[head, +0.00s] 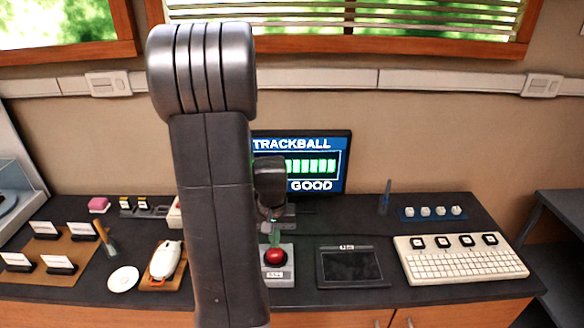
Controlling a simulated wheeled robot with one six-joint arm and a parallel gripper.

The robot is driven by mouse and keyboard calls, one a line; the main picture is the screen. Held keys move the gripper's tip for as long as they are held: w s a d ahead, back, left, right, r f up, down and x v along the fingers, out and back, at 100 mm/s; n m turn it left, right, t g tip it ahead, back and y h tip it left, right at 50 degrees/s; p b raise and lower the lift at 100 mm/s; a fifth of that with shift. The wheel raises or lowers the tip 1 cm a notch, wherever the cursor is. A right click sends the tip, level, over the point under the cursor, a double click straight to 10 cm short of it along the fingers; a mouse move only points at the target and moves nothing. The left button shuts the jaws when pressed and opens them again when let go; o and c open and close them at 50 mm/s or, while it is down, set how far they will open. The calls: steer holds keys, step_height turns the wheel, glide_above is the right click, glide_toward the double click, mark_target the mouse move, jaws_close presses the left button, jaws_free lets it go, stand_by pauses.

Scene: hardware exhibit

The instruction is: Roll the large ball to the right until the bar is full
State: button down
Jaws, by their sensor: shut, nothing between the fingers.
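The large red ball (275,257) sits in its light grey trackball housing (281,278) on the dark counter. My gripper (274,240) is shut and empty, pointing down at the top of the ball. I cannot tell whether the tips touch it. Behind, a monitor (344,182) reads "TRACKBALL" above a bar and "GOOD" below it. The bar (312,166) shows green segments across its visible part to near its right end. My arm hides the bar's left part.
Right of the trackball lie a black tablet (351,266) and a cream keyboard (465,261). A white mouse (165,260) on a wooden pad, a white disc (123,279) and a brush (105,238) are left. A blue strip with white keys (433,213) is behind.

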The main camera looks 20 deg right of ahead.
steer(key=shift+r, duration=0.15)
step_height(320, 180, up, 6)
steer(key=p, duration=0.4)
stand_by(0.4)
steer(key=shift+f, duration=0.25)
step_height(320, 180, down, 7)
steer(key=b, duration=0.4)
steer(key=shift+r+b, duration=0.15)
steer(key=shift+b, duration=0.25)
steer(key=shift+s+r, duration=0.1)
